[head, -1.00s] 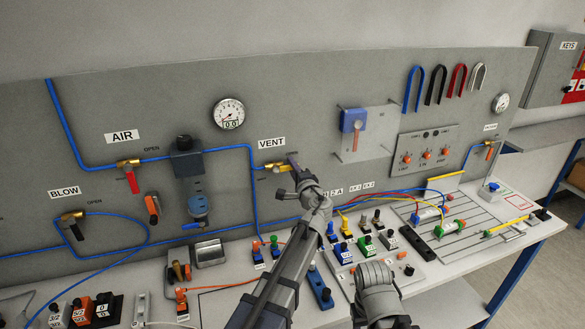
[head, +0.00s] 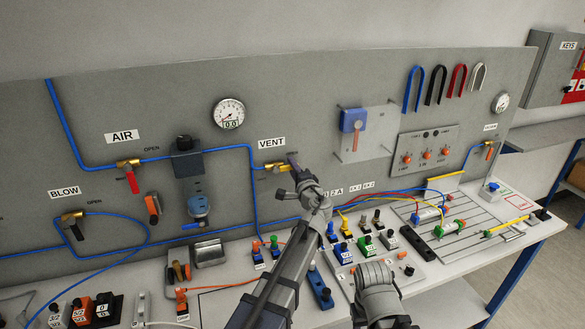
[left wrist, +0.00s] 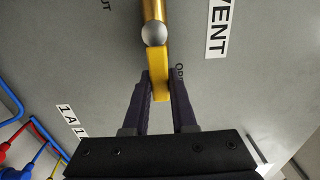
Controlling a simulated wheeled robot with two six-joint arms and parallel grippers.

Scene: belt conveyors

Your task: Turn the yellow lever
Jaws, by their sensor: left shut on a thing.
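The yellow lever (left wrist: 158,78) is on a brass valve (left wrist: 153,12) under the VENT sign (head: 271,142) on the grey panel. In the left wrist view it runs nearly in line with the brass body, from a round silver pivot. In the head view the lever (head: 270,167) is small and points right towards my gripper. My left gripper (head: 293,163) is at its right end. In the left wrist view my gripper's dark fingers (left wrist: 160,88) are shut on the lever's end, one on each side. A label beside the lever is partly hidden.
A red lever (head: 132,182) hangs under the AIR sign, and a black one (head: 76,232) under BLOW. A blue hose (head: 252,195) drops left of the VENT valve. Below, the bench holds switches and a metal tray (head: 208,253).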

